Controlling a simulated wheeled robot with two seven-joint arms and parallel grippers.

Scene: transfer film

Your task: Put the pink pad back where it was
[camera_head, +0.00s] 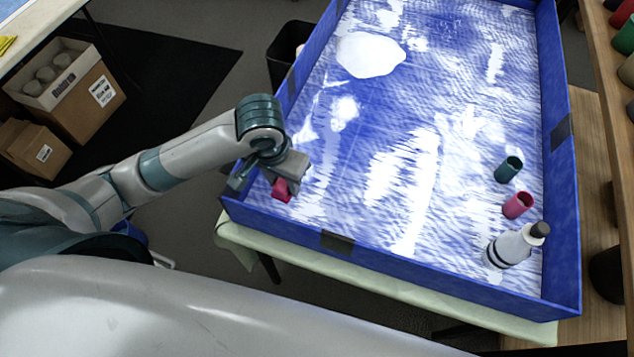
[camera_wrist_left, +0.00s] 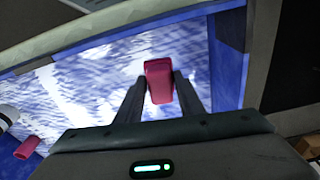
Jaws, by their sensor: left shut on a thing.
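The pink pad (camera_head: 281,190) is between the fingers of my left gripper (camera_head: 285,183), at the near left corner of the blue-walled tray (camera_head: 400,262). In the left wrist view the pad (camera_wrist_left: 158,78) stands out between the two dark fingers of my left gripper (camera_wrist_left: 160,90), which are shut on it. The pad is above the tray's blue and white floor; I cannot tell whether it touches it. My right gripper is in neither view.
A dark green cup (camera_head: 508,169), a pink cup (camera_head: 517,205) and a white bottle with a dark cap (camera_head: 514,246) are at the tray's right side. A white patch (camera_head: 370,54) lies at the far left. The tray's middle is clear. Its raised walls surround the floor.

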